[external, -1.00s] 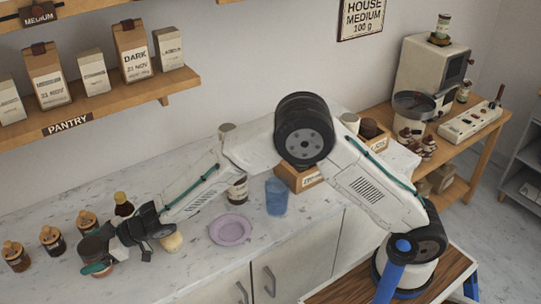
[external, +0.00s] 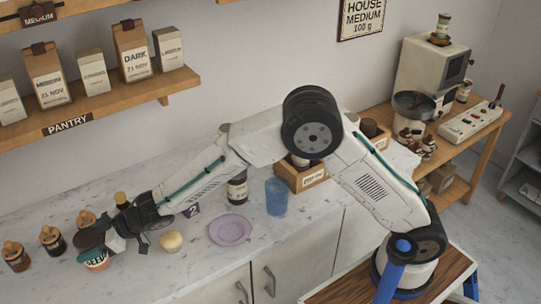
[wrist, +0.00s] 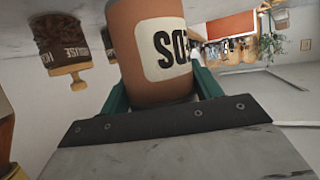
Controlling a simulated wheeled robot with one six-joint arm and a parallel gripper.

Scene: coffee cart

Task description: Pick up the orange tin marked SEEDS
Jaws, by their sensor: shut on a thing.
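The orange tin (external: 96,266) has a pale label, partly legible as SEEDS, and is at the lower left of the external view. My gripper (external: 94,256) is shut on it, with teal fingers on its sides. In the wrist view the tin (wrist: 135,62) fills the space between the fingers, and its label appears upside down. The tin's top is hidden by the gripper in the external view. I cannot tell whether its base touches the counter.
Several dark jars with wooden stoppers, including one jar (external: 53,241), stand left of the tin. A round cream object (external: 171,241), a mauve plate (external: 231,230) and a blue cup (external: 276,197) are to the right. The counter's front is mostly clear.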

